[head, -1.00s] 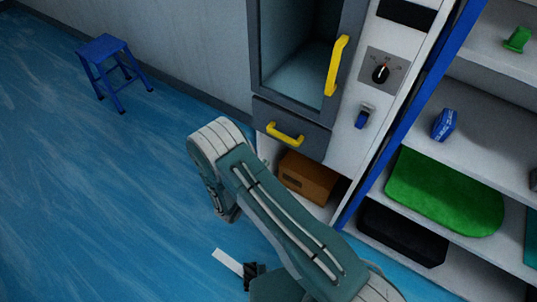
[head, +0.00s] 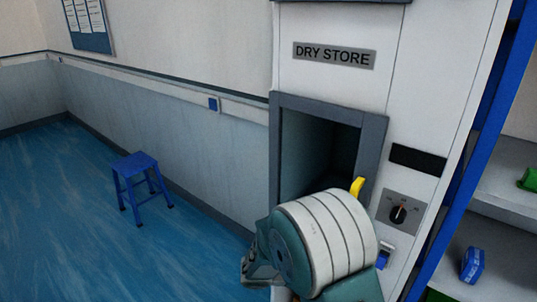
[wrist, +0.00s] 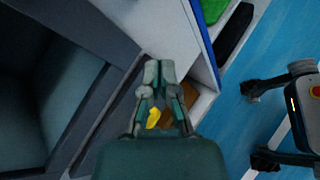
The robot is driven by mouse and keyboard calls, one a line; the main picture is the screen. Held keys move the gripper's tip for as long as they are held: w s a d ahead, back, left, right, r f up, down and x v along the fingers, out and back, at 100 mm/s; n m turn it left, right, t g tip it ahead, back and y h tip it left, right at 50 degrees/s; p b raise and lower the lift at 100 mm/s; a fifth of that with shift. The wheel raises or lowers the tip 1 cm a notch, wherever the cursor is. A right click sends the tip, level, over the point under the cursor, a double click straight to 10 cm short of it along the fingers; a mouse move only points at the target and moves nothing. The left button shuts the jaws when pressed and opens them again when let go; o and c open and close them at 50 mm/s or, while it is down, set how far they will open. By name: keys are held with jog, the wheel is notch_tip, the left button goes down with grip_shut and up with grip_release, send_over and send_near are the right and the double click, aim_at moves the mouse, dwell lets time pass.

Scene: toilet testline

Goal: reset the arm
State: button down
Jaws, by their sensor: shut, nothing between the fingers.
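In the wrist view my gripper (wrist: 158,72) points away from the camera with its fingertips together and nothing between them. A yellow handle (wrist: 153,119) shows through the gap between the finger links, beyond the gripper. In the head view my folded arm, with its white-banded joint, fills the lower middle in front of the dry store cabinet (head: 430,100). My fingertips cannot be made out there. The cabinet's dark opening (head: 312,150) is partly covered by my arm, and the tip of a yellow handle (head: 357,186) shows above the joint.
A control knob (head: 399,214) and a blue switch (head: 384,256) are right of my arm. Shelves (head: 505,190) with a blue box (head: 472,265) stand farther right. A blue stool (head: 137,165) stands by the left wall. The blue floor between stool and cabinet is clear.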

jog(key=s+r+m+t+y, duration=0.2)
jog(key=s+r+m+y, duration=1.1)
jog(key=s+r, duration=0.5)
jog(key=shift+s+d+r+m+t, duration=0.3)
jog(key=shift+s+r+m+t, duration=0.1)
jog(key=shift+s+m, duration=0.75)
